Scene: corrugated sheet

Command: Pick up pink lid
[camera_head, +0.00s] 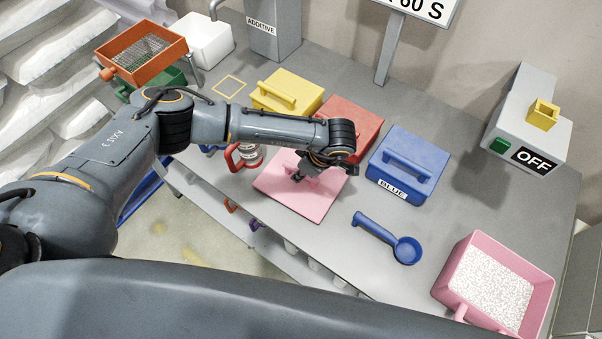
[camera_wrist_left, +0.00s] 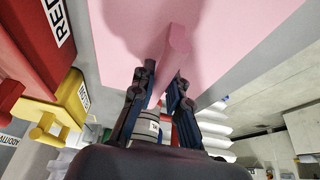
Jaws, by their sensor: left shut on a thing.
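The pink lid (camera_head: 283,199) is a flat square plate at the middle of the table, near its front edge. My left gripper (camera_head: 299,177) is above it, shut on its raised handle. In the left wrist view the pink lid (camera_wrist_left: 125,32) fills the upper part, and the fingers of my left gripper (camera_wrist_left: 160,85) reach up to its handle (camera_wrist_left: 179,42). I cannot tell whether the lid touches the table. My right gripper is not in view.
A red box (camera_head: 352,117) stands behind the lid, and a blue box (camera_head: 407,165) and blue scoop (camera_head: 390,238) lie to its right. A yellow box (camera_head: 286,92) and a red-handled jar (camera_head: 245,155) are to the left. A pink bin of white granules (camera_head: 542,300) is at right.

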